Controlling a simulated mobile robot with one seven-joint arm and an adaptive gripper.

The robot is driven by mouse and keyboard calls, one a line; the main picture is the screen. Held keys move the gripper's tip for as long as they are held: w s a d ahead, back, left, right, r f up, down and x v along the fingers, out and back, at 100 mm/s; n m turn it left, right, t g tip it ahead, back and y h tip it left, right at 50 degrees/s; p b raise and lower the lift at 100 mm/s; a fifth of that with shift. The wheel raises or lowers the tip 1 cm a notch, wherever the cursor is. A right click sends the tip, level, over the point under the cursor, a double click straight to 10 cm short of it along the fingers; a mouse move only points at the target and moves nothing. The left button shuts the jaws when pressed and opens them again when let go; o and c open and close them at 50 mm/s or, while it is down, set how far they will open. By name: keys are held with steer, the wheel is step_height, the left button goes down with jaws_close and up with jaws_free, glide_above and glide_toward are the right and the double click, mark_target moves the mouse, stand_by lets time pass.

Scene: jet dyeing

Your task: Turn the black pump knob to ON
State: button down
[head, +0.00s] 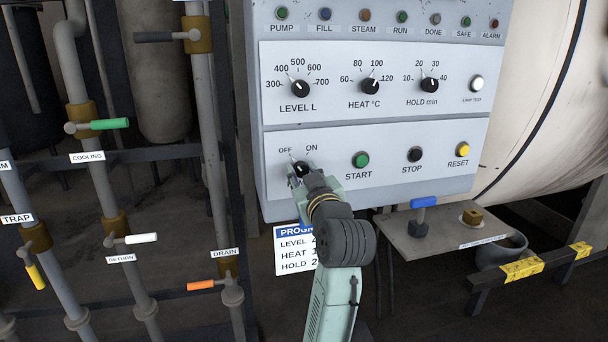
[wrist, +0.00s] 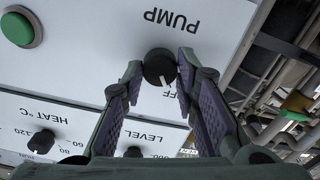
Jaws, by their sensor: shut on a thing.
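The black pump knob (head: 301,168) sits at the lower left of the control panel, under the OFF and ON marks. Its white pointer leans up and left, toward OFF. The gripper hides part of the knob and the PUMP label in the head view.
The green START button (head: 361,160), black STOP button (head: 414,154) and yellow RESET button (head: 462,150) lie to the right. The LEVEL dial (head: 299,87) is above. Pipes with valve handles stand at the left. A blue-handled valve (head: 424,203) stands below the panel.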

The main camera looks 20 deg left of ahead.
steer(key=shift+m, duration=0.3)
steer(key=m+p, duration=0.2)
steer(key=shift+r+m, duration=0.1)
steer(key=shift+m, duration=0.2)
steer(key=m+p, duration=0.2)
steer(key=m, duration=0.1)
steer(key=shift+m, duration=0.3)
steer(key=m+p, duration=0.2)
steer(key=m, duration=0.2)
steer(key=shift+p, duration=0.4)
steer(key=shift+m+p, duration=0.65)
steer(key=shift+m, duration=0.75)
steer(key=c, duration=1.2)
jaws_free()
steer(key=shift+c, duration=0.2)
